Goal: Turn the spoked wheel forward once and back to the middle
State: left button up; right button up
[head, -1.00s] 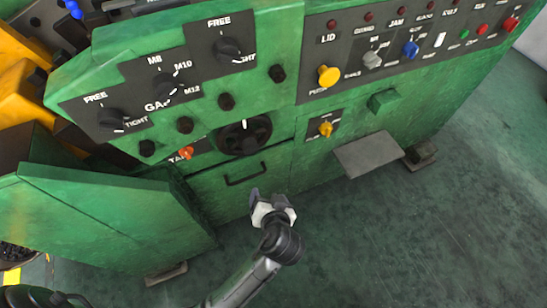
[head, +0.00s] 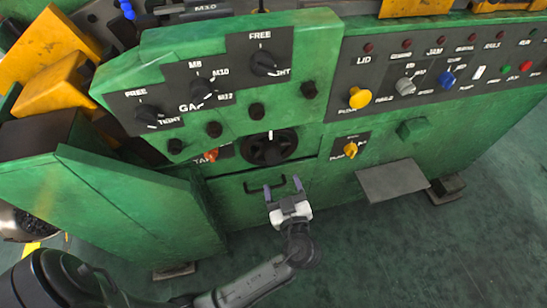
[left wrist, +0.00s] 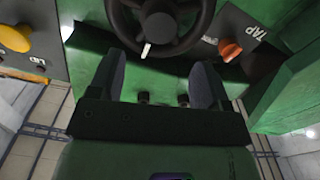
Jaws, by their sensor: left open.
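The spoked wheel (head: 268,149) is black and sits on the front of the green machine, below the knob panels. A white mark shows at its top in the head view. The wheel also shows in the left wrist view (left wrist: 165,22), partly cut off by the frame edge, with its white mark towards the gripper. My left gripper (head: 283,184) is open and empty, just below the wheel and in front of the drawer handle, apart from the wheel. In the left wrist view its two fingers (left wrist: 160,80) point towards the wheel. My right gripper is not in view.
An orange knob (head: 211,155) sits left of the wheel and a yellow knob (head: 350,150) right of it. A grey step plate (head: 392,180) juts out at the right. A green door (head: 140,200) stands out at the left. The floor in front is clear.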

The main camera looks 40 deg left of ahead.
aim_at(275, 161)
pick_arm(q)
jog(key=b+x, duration=0.1)
jog(key=x, duration=0.8)
jog(key=shift+w+a, duration=0.15)
jog(key=shift+a, duration=0.1)
jog(key=shift+c, duration=0.2)
jog(key=c, duration=1.2)
